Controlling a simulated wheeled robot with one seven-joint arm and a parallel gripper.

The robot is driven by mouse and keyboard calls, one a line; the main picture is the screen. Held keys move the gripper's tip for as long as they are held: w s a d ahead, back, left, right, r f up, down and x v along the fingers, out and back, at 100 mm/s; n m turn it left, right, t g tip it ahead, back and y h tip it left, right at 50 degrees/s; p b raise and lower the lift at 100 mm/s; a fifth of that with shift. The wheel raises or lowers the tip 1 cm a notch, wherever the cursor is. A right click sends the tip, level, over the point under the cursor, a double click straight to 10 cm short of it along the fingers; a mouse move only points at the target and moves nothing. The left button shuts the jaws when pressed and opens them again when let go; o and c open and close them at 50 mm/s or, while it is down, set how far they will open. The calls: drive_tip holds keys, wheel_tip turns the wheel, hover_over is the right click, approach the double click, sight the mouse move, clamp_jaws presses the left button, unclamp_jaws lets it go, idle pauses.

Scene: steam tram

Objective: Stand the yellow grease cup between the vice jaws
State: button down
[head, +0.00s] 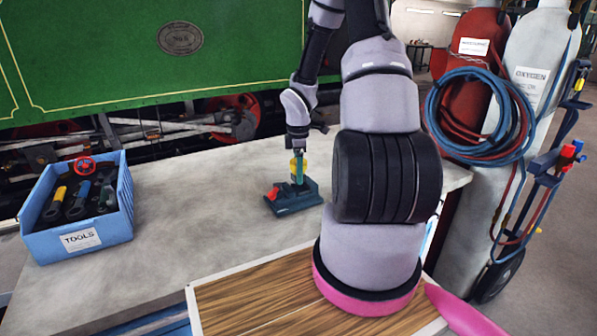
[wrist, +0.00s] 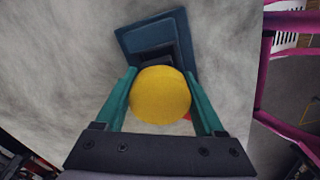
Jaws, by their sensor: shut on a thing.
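The yellow grease cup (head: 293,167) is held in my gripper (head: 298,170), over the vice. In the wrist view the cup (wrist: 160,95) is a round yellow top between the two teal fingers of my gripper (wrist: 161,98), which touch its sides. The dark blue vice (head: 292,207) with red parts stands on the grey bench. In the wrist view the vice (wrist: 150,34) shows beyond the cup, with a bit of red at the cup's lower right. The cup hides the jaw gap, so I cannot tell whether its bottom is between the jaws.
A blue tool box (head: 88,240) with several tools and a red valve wheel stands at the left of the grey bench (head: 200,185). A wooden board (head: 255,297) lies in front. Gas cylinders (head: 535,60) with hoses stand right. The bench between box and vice is clear.

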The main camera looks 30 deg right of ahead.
drive_tip(key=shift+f, duration=1.7)
idle(2.1)
